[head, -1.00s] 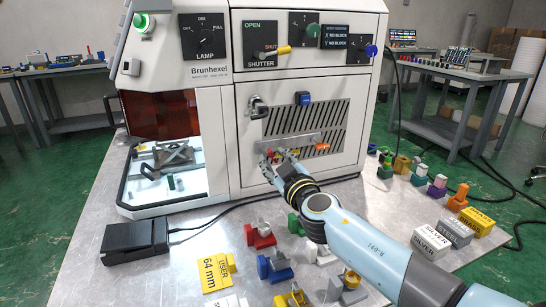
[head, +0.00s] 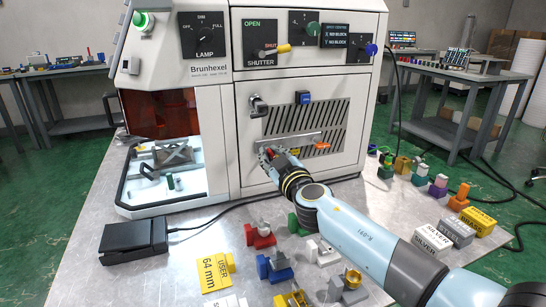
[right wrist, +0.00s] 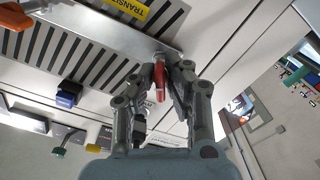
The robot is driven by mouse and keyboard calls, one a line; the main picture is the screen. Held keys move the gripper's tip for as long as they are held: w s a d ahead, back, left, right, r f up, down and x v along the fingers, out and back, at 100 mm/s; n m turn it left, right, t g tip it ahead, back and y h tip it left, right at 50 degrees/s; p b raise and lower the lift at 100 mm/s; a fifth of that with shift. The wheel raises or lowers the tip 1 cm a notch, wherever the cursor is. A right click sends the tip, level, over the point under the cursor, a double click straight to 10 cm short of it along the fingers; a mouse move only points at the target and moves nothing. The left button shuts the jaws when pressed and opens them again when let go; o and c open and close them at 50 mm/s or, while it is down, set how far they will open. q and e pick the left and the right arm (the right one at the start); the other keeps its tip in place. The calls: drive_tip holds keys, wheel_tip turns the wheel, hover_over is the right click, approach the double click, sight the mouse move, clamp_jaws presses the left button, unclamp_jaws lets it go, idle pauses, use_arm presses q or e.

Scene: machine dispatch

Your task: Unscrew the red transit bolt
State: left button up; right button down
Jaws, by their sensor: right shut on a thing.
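The red transit bolt (right wrist: 159,80) sits between the fingers of my right gripper (right wrist: 158,75) in the right wrist view, at the end of a metal bar (right wrist: 110,27) across the machine's vented panel. In the head view my right gripper (head: 271,156) is at the left end of that bar (head: 290,142), shut on the bolt, which is mostly hidden by the fingers. A yellow TRANSIT label (right wrist: 125,8) and an orange part (right wrist: 12,18) are further along the bar; the orange part also shows in the head view (head: 322,146). My left gripper is not in view.
The white Brunhexel machine (head: 208,92) stands on a metal table (head: 110,275). A black pedal (head: 134,241), a yellow USER 64 mm card (head: 214,273) and several coloured fixtures lie in front. Silver and yellow boxes (head: 455,232) stand at the right. A cable crosses the table.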

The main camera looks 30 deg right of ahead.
drive_tip(key=n, duration=0.5)
drive_tip(key=shift+f, duration=0.1)
drive_tip(key=n, duration=0.5)
drive_tip(key=c, duration=1.3)
unclamp_jaws()
drive_tip(key=shift+a, duration=0.1)
drive_tip(key=shift+v, duration=2)
